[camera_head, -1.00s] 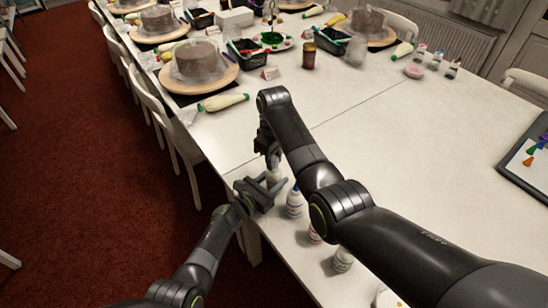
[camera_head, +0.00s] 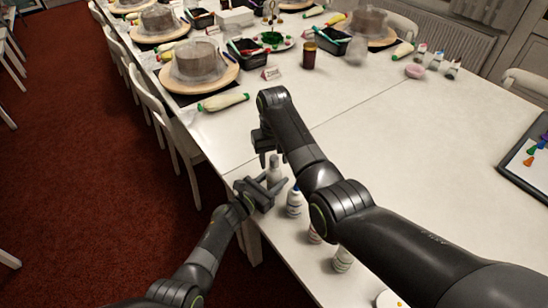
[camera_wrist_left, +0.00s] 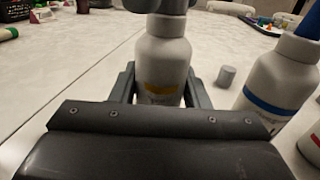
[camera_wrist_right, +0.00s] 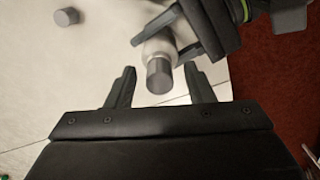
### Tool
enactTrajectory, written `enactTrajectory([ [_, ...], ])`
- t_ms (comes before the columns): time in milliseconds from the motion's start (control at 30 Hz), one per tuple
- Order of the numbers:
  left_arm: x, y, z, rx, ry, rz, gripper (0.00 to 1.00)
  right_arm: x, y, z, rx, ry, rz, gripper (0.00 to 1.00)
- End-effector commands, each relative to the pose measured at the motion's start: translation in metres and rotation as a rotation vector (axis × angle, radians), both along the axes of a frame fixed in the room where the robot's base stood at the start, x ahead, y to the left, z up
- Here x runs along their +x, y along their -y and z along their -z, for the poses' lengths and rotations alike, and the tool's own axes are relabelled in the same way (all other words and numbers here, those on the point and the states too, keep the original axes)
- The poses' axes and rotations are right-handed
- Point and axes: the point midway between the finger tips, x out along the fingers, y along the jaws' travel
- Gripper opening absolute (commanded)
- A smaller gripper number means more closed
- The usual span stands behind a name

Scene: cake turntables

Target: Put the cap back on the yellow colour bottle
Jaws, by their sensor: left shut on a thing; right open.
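The yellow colour bottle (camera_wrist_left: 160,62), white with a yellow label band, stands upright between the fingers of my left gripper (camera_head: 268,188), which is shut on it. In the right wrist view a grey cap (camera_wrist_right: 158,76) sits on top of the bottle (camera_wrist_right: 160,48). The cap's seating cannot be judged exactly. My right gripper (camera_wrist_right: 160,74) is open, its fingertips apart on either side of the cap with gaps visible. In the head view the right gripper (camera_head: 270,150) is just above the bottle.
A blue-labelled bottle (camera_head: 294,203) stands close by at the table's near edge, with more bottles (camera_head: 342,260) towards me. A loose grey cap (camera_wrist_left: 226,75) lies on the table. A green-capped piping bag (camera_head: 223,102) and cake turntables lie farther back. The table's middle is clear.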

Motion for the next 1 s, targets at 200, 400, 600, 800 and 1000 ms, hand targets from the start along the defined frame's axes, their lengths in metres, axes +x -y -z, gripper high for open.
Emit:
enactTrajectory([
  [200,0.000,0.000,0.000,0.000,0.000,0.000,0.00,0.001,0.000,-0.020,0.001,0.004,0.000,0.48],
  [400,0.000,0.000,0.000,0.000,0.000,0.000,0.00,0.001,0.000,-0.054,0.001,0.004,0.000,0.48],
  [600,0.000,0.000,0.000,0.000,0.000,0.000,0.00,0.001,0.000,-0.073,0.000,0.001,0.001,0.48],
  [800,0.000,0.000,0.000,0.000,0.000,0.000,0.00,0.000,0.000,-0.075,0.000,0.000,0.001,0.48],
  [1000,0.000,0.000,0.000,0.000,0.000,0.000,0.55,0.000,0.000,-0.075,0.000,0.000,0.000,0.48],
])
